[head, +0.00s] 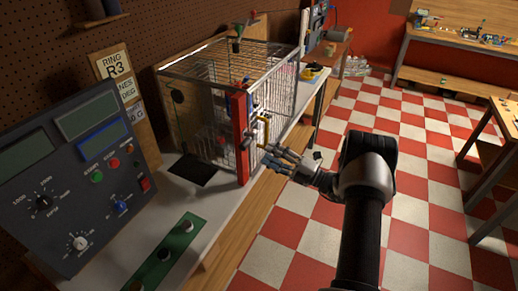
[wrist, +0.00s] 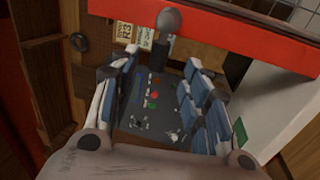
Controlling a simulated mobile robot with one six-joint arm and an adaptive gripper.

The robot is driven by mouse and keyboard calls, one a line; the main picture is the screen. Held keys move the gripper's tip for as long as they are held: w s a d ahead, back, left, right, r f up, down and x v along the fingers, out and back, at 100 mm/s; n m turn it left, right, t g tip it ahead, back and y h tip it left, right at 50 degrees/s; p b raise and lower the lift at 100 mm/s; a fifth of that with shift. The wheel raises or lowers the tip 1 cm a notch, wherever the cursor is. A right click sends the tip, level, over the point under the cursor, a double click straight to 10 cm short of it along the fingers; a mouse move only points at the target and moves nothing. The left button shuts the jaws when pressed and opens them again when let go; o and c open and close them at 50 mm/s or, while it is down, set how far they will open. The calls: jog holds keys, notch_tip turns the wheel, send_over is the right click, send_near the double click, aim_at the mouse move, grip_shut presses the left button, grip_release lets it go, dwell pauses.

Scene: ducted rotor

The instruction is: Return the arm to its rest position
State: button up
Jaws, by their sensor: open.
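My gripper (head: 273,160) is open, at the end of my dark arm over the front edge of the workbench. Its fingers are spread, and nothing shows held between them in the wrist view (wrist: 163,88). A wire cage (head: 222,95) stands on the bench to the left of the gripper. A red post (head: 240,140) runs up its near corner, and a yellow handle (head: 266,131) sits on its front just above the fingertips. I cannot tell whether the fingertips touch the handle.
A grey control panel (head: 75,185) with knobs and buttons stands at the bench's left, with a green strip (head: 168,255) in front of it. The bench top (head: 215,205) is pale. Checkered floor (head: 420,200) to the right is mostly clear. Another table (head: 497,150) stands at the right edge.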

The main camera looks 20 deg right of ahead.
jog(key=shift+v, duration=1)
jog(key=s+a+r+n+g+b, duration=0.1)
jog(key=s+a+r+n+g, duration=0.25)
jog(key=a+n, duration=0.3)
jog(key=s+a+r+n+g+b, duration=0.1)
jog(key=s+a+r+n+g, duration=0.15)
jog(key=a+n+g, duration=0.35)
jog(key=s+a+r+n+g+b, duration=0.1)
jog(key=s+a+r+n+g, duration=0.2)
jog(key=a+n, duration=0.4)
jog(key=s+a+n+g+h+b, duration=0.1)
jog(key=s+a+n+h+b, duration=0.2)
jog(key=s+n, duration=0.55)
jog(key=s+a+n+g+h+b, duration=0.1)
jog(key=s+a+n+g+h, duration=0.2)
jog(key=s+n, duration=0.5)
jog(key=s+d+n+t+h+b, duration=0.2)
jog(key=s+d+n+t+h, duration=0.2)
jog(key=s+n, duration=0.4)
jog(key=n+t+h, duration=0.1)
jog(key=n+h, duration=0.1)
jog(key=shift+d+f+n, duration=0.2)
jog(key=shift+d+n, duration=0.1)
